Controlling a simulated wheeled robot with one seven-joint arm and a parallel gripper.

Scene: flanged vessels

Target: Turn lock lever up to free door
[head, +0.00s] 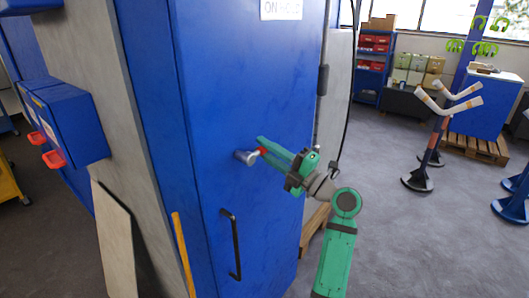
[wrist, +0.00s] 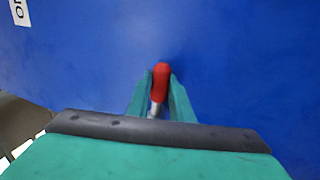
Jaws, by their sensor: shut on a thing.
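The lock lever (wrist: 160,72) has a red grip and a grey metal shank. In the head view its round grey hub (head: 246,157) sits on the blue door (head: 215,100), and a bit of red shows beside it. My gripper (wrist: 160,85) has its two green fingers on either side of the red grip, shut on it. In the head view my gripper (head: 264,147) reaches the lever from the right. The fingers hide most of the lever there, so its exact angle is hard to tell. The door looks shut.
A black door handle (head: 232,245) is below the lever. A yellow bar (head: 183,252) and a pale board (head: 114,240) stand at the left. A blue box with red pulls (head: 70,125) juts from the side wall. Open grey floor lies to the right.

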